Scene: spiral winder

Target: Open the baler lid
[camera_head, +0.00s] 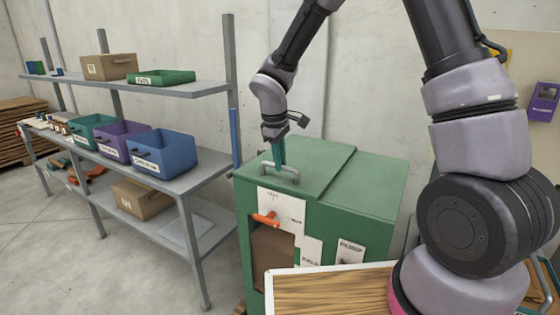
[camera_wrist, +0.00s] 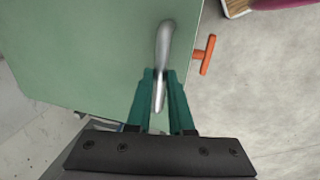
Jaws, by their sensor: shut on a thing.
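The green baler (camera_head: 320,232) stands in the middle of the head view. Its green lid (camera_head: 318,165) lies flat and closed on the left part of the top. A grey metal bar handle (camera_head: 292,172) stands up near the lid's front edge; it also shows in the wrist view (camera_wrist: 164,42). My gripper (camera_head: 280,167) comes down from above onto the handle. In the wrist view its teal fingers (camera_wrist: 160,88) are on both sides of the handle, shut on it. The fingertips cover part of the handle in the head view.
An orange lever (camera_head: 266,219) sticks out of the baler's front. A grey shelf rack (camera_head: 190,182) with bins stands to the left. A wood-topped surface (camera_head: 325,292) lies in front of the baler. The wall is behind.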

